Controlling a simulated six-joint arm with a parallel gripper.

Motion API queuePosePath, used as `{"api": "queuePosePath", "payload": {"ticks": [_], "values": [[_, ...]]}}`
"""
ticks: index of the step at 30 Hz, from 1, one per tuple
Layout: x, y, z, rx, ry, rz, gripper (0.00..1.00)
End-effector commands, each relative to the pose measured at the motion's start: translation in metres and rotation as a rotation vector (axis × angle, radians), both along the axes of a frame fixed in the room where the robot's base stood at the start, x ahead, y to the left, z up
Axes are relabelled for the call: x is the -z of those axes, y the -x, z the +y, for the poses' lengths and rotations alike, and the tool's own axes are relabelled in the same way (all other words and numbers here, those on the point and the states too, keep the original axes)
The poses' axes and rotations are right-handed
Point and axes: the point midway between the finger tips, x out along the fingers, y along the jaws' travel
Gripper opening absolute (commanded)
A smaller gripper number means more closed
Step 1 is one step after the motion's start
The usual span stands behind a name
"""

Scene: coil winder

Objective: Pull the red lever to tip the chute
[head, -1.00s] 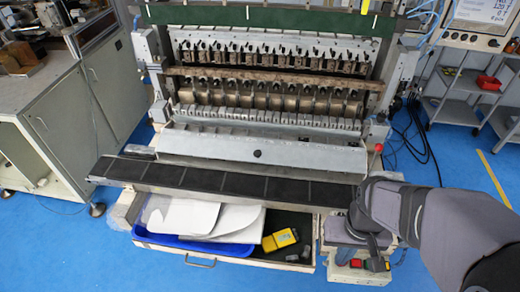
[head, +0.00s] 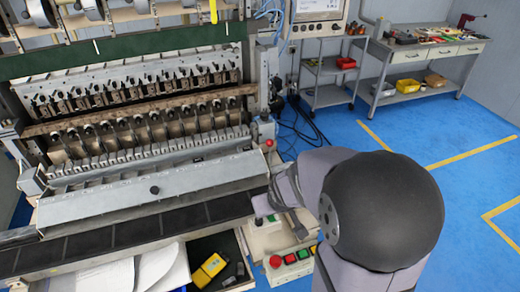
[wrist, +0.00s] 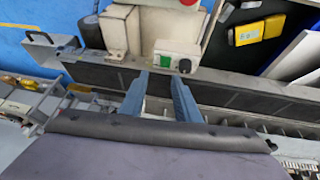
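The red lever shows as a red ball knob (head: 270,143) at the right end of the winder, a little above the black strip. I cannot make it out in the wrist view. The long grey metal trough (head: 150,190), which looks like the chute, runs across the winder's front, with a dark knob on its face. My gripper (wrist: 159,76) shows two blue fingers held apart with nothing between them, over the dark strip beside the green-button box (wrist: 176,55). In the head view my arm hides the fingers, just below and right of the lever.
A control panel with a red mushroom button (head: 275,261) sits below my arm. An open drawer with a yellow device (head: 209,269) and white sheets lies lower left. Shelves (head: 328,75) and a workbench (head: 425,55) stand behind. Blue floor at right is free.

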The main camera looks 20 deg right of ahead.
Motion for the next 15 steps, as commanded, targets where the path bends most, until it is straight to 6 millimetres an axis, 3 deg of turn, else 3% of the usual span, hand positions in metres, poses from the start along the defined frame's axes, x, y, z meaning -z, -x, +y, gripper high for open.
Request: {"api": "queuePosePath", "payload": {"ticks": [1,6,10,15], "values": [[0.012,-0.023,-0.013,0.003,0.011,-0.079,0.29],[0.007,-0.091,-0.043,-0.028,0.025,-0.361,0.29],[-0.001,-0.129,-0.057,-0.073,0.007,-0.565,0.29],[-0.015,-0.156,-0.065,-0.143,-0.044,-0.790,0.29]]}}
